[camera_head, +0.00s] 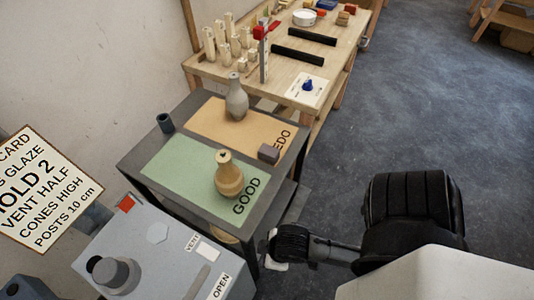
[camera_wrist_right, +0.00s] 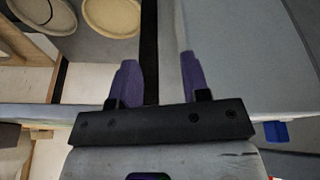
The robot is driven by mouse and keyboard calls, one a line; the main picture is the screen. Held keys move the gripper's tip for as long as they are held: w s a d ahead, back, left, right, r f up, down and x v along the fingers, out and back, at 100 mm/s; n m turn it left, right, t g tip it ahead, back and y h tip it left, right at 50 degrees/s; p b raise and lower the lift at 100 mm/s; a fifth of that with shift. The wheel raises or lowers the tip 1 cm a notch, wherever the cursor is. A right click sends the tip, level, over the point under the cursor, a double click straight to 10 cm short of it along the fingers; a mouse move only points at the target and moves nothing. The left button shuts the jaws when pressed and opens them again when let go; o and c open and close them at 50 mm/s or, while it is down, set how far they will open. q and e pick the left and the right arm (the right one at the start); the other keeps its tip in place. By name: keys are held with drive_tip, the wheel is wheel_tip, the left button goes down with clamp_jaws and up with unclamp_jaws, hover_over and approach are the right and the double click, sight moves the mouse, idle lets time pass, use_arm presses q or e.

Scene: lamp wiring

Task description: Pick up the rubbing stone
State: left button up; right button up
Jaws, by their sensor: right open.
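A small dark grey block, which looks like the rubbing stone (camera_head: 268,153), lies on the tan REDO mat (camera_head: 205,120) near its right corner, by the edge of the green GOOD mat (camera_head: 170,165). My right arm (camera_head: 335,250) reaches in from the right, beside and below the table's right edge, apart from the block. My right gripper (camera_wrist_right: 160,80) shows in the wrist view with its two purple fingers spread and nothing between them. The block cannot be made out in the wrist view. My left gripper is not in view.
A tan vase (camera_head: 229,175) stands on the green mat and a grey vase (camera_head: 237,98) on the tan one. A dark cup (camera_head: 165,123) stands at the table's left. A wooden bench (camera_head: 300,60) with tools lies behind. Round boards (camera_wrist_right: 110,15) show in the wrist view.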

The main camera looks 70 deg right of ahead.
idle(0.4)
drive_tip(key=o, duration=0.6)
